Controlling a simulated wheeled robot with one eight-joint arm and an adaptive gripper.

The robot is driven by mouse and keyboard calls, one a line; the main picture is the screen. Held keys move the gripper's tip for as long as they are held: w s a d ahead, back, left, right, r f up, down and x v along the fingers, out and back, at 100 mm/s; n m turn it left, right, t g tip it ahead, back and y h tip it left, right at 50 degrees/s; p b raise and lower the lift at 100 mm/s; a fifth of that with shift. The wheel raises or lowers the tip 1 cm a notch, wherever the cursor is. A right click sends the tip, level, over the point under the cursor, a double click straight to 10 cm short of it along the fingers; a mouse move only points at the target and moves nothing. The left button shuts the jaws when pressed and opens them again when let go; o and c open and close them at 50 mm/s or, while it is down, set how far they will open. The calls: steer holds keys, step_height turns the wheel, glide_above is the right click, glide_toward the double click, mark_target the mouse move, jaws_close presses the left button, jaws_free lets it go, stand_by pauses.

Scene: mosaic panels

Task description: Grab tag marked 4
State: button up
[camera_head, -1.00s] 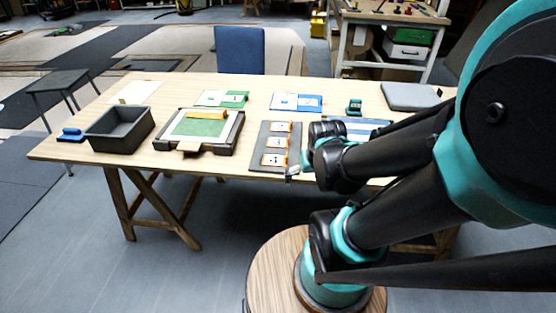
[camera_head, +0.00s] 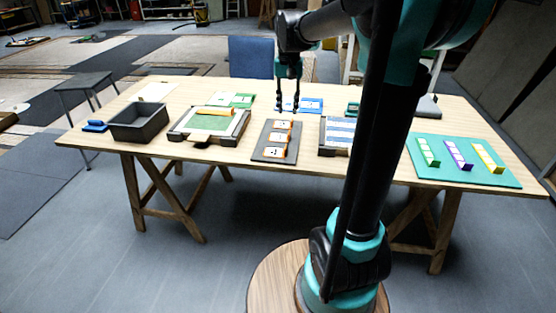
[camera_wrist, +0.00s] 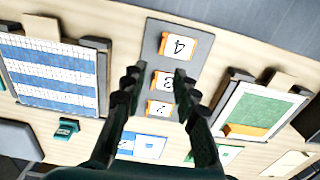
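The tag marked 4 (camera_wrist: 178,46) is an orange-edged block with a white face. It lies at the near end of a grey strip board (camera_wrist: 150,45), and it shows in the head view (camera_head: 272,152). A tag marked 3 (camera_wrist: 162,82) lies in the middle of the board, and one that looks like a 2 (camera_wrist: 158,108) at the far end. My gripper (camera_head: 287,108) points down above the far part of the board, apart from the tags. In the wrist view its fingers (camera_wrist: 158,77) are spread and empty, with the 3 tag showing between them.
Left of the board stand a framed green panel (camera_head: 182,135) and a dark open bin (camera_head: 120,135). Right of it are a blue-striped panel (camera_head: 330,150) and a teal mat (camera_head: 435,178) with coloured strips. Bare wood lies along the table's front edge.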

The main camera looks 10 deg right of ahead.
glide_toward(275, 149)
steer(key=s+d, duration=0.1)
steer(key=s+d+f, duration=0.1)
steer(key=s+d, duration=0.1)
steer(key=shift+s+d+f, duration=0.1)
steer(key=shift+s+d, duration=0.15)
steer(key=shift+w+f, duration=0.15)
steer(key=shift+f, duration=1.1)
steer(key=shift+w+f, duration=0.15)
steer(key=shift+f, duration=1.15)
steer(key=shift+c, duration=0.6)
jaws_close()
